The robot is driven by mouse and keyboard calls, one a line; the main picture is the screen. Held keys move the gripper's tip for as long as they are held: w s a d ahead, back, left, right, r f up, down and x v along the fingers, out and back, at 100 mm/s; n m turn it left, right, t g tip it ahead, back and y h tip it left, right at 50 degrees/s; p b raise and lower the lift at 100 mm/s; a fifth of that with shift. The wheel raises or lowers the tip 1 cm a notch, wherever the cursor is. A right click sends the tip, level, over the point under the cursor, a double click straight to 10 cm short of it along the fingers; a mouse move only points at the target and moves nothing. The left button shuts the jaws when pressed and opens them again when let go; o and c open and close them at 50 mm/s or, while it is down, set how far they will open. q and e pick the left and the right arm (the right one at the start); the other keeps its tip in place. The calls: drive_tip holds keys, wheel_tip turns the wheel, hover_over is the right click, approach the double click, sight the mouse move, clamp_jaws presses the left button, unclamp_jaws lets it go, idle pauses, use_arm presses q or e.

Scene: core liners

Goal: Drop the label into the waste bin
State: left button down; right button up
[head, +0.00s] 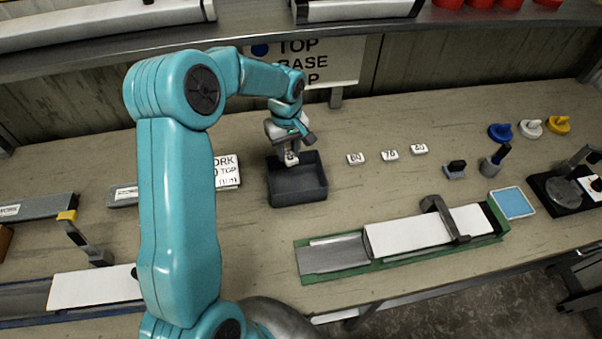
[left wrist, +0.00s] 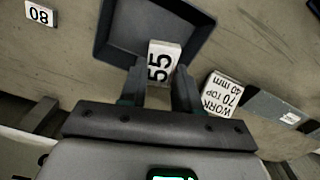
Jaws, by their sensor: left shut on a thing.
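My left gripper (head: 291,152) is shut on a small white label (head: 291,159) and points down at the back of the dark grey waste bin (head: 298,198). There the label overlaps the rim of the bin (left wrist: 103,40). The bin is an open shallow tray, and the part of its inside that I see is empty. The exact height of the label above the bin is hard to tell. My right gripper is not in view.
Several more white labels lie right of the bin, the nearest marked 80 (head: 355,158). A white card block (head: 227,172) stands left of the bin. A green tray with a core liner (head: 405,235) lies at the front right. A shelf (head: 420,25) runs along the back.

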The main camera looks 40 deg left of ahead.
use_arm(q)
drive_tip(key=shift+d+f, duration=0.1)
drive_tip(key=shift+f, duration=0.15)
drive_tip(key=shift+w+d+f+b, duration=0.1)
drive_tip(key=shift+f+b, duration=0.25)
wheel_tip(320, 180, down, 5)
drive_tip(key=b, duration=0.2)
drive_tip(key=shift+b, duration=0.4)
drive_tip(key=shift+s+a, duration=0.2)
drive_tip(key=shift+a, duration=0.1)
drive_tip(key=c, duration=1)
unclamp_jaws()
drive_tip(key=shift+r, duration=0.1)
drive_tip(key=shift+c, duration=0.2)
drive_tip(key=o, duration=0.3)
drive_tip(key=shift+d, duration=0.15)
drive_tip(key=shift+w, duration=0.1)
